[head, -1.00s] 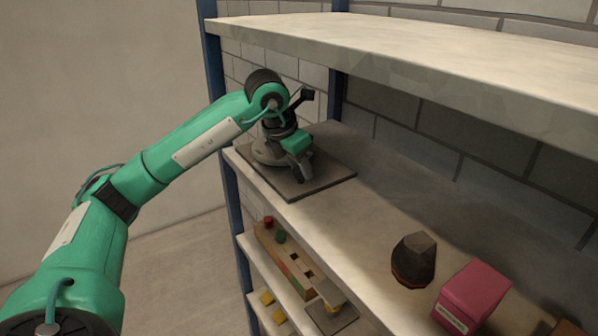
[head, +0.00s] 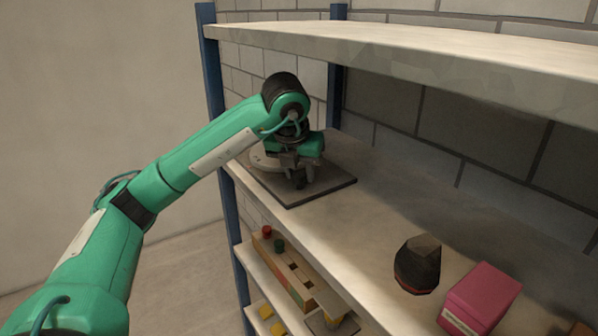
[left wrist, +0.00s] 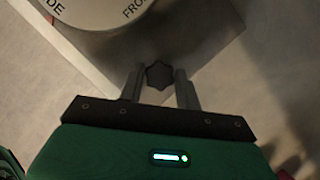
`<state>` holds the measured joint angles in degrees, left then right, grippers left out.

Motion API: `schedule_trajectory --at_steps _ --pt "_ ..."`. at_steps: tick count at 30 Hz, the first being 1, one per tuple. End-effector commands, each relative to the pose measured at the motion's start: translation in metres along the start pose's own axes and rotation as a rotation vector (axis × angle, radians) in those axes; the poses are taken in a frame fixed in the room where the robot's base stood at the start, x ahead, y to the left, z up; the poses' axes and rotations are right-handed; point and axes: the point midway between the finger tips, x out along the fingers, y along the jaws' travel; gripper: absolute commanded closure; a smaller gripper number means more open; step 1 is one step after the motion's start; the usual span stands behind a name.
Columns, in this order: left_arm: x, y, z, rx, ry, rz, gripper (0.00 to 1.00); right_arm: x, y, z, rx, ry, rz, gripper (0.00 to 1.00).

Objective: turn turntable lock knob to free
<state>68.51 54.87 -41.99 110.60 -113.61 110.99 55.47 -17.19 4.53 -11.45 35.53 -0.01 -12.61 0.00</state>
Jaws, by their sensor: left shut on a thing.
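The turntable shows as a pale round disc (left wrist: 100,8) with dark lettering in the left wrist view, and partly behind my arm in the head view (head: 262,161). It stands on a dark square base plate (head: 335,184) on the shelf. The lock knob (left wrist: 157,75) is small, dark and lobed, beside the disc near a plate corner. My left gripper (left wrist: 160,86) points down over it, with a finger on each side, shut on the knob. In the head view the gripper (head: 298,181) hides the knob. I cannot read the knob's setting. My right gripper is not in view.
A dark rock-like object (head: 418,264) and a pink box (head: 480,298) stand farther right on the same shelf. A wooden block with pegs (head: 285,270) is on the shelf below. An upper shelf board (head: 420,65) overhangs, and a blue post (head: 212,100) stands at the left.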

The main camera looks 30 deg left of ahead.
Motion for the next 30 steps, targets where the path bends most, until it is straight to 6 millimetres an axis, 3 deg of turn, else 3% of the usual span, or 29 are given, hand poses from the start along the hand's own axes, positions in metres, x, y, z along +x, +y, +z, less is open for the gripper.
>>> schedule_trajectory --at_steps 12,13,16,25,30 --pt "0.001 0.0 -0.001 -0.005 0.004 0.003 0.89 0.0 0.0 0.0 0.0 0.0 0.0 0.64" --pt "0.001 0.0 -0.001 -0.005 0.004 0.003 0.62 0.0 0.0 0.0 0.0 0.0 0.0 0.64" --pt "0.001 0.0 -0.001 -0.004 0.003 0.003 0.45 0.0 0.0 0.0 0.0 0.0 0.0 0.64" --pt "-0.001 0.0 0.0 -0.005 0.001 0.002 0.45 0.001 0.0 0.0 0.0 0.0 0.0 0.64" --pt "-0.017 -0.001 0.0 -0.005 -0.001 0.0 0.45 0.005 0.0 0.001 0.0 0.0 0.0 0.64"
